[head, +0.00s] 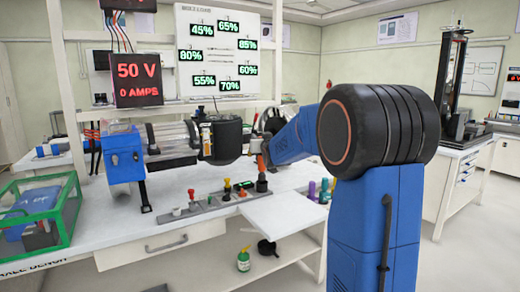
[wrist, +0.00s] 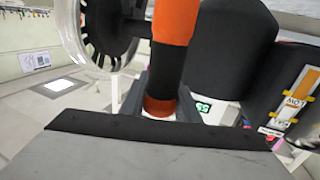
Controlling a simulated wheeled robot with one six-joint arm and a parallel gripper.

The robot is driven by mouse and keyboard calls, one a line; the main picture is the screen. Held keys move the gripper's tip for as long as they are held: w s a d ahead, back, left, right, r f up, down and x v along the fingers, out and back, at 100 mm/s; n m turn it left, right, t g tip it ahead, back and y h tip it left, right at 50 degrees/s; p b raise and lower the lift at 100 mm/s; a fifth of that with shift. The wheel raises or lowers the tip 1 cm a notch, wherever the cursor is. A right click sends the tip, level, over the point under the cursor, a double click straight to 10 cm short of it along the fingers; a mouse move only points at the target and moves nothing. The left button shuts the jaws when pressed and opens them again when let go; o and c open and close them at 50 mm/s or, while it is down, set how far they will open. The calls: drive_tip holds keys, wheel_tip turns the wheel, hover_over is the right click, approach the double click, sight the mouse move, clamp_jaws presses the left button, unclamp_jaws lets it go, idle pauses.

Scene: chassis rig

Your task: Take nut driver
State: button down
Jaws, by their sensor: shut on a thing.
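My gripper (wrist: 160,108) is shut on an orange-and-black handle (wrist: 173,55) that fills the space between its fingers in the wrist view. In the head view an orange handle (head: 262,163) with a dark lower part stands upright at the right end of a grey tool rack (head: 208,206), just below the end of my arm. My fingers are hard to make out in that view. I cannot tell whether the tool's lower end is still seated in the rack. Several other drivers stand in the rack, including a red-topped one (head: 191,196) and a yellow-topped one (head: 227,184).
A blue box (head: 124,155) and a clear cylinder (head: 170,136) stand behind the rack. A black cylinder (head: 226,140) is close to my arm's end. A green-edged clear case (head: 66,205) is at left. Purple and green items (head: 318,188) stand at right.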

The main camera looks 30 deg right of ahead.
wheel_tip(320, 180, up, 11)
idle(0.9)
idle(0.4)
